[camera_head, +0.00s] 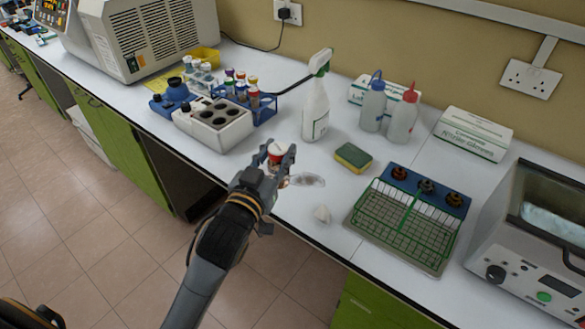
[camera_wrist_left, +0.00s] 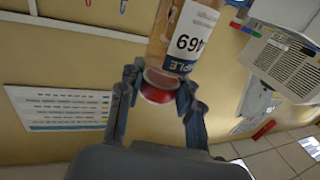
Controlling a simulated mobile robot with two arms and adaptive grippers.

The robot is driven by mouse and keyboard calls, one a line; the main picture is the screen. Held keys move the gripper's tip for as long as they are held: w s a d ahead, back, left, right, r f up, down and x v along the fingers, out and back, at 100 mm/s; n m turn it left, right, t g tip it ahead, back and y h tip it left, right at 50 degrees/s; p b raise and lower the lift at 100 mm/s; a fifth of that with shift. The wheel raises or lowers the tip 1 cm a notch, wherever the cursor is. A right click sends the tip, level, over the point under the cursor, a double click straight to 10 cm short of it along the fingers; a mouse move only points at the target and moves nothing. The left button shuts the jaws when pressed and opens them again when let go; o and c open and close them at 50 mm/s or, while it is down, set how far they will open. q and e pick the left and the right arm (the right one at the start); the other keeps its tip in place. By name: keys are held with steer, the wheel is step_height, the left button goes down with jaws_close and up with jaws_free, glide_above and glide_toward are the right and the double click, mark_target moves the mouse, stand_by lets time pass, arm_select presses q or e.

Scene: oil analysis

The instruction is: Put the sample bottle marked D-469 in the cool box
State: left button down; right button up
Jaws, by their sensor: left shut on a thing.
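My left gripper (camera_head: 276,166) is shut on a sample bottle (camera_head: 277,151) with a red cap and holds it over the front edge of the white bench. In the left wrist view the bottle (camera_wrist_left: 186,30) has amber contents and a white and blue label, with 469 readable upside down; the letter before it cannot be made out. The left gripper's fingers (camera_wrist_left: 157,90) lie on both sides of the red cap end. I cannot pick out a cool box in either view. My right gripper is not in view.
A sponge (camera_head: 353,157), spray bottle (camera_head: 316,112) and clear dish (camera_head: 307,180) are near the gripper. A blue tube rack (camera_head: 262,112) stands behind left. Free bench shows around the small white piece (camera_head: 322,214).

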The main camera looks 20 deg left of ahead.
arm_select(q)
steer(key=w+f, duration=0.2)
steer(key=f, duration=0.1)
steer(key=w+f, duration=0.2)
steer(key=f, duration=0.1)
steer(key=w+f, duration=0.2)
steer(key=f, duration=0.1)
steer(key=shift+w+d+f, duration=0.1)
steer(key=shift+w+d, duration=0.1)
steer(key=shift+d, duration=0.2)
steer(key=shift+f, duration=0.2)
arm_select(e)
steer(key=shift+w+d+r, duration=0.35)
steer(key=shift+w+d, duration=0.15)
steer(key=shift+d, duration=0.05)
arm_select(q)
steer(key=shift+f, duration=0.15)
steer(key=c, duration=1.1)
jaws_free()
steer(key=shift+o, duration=0.9)
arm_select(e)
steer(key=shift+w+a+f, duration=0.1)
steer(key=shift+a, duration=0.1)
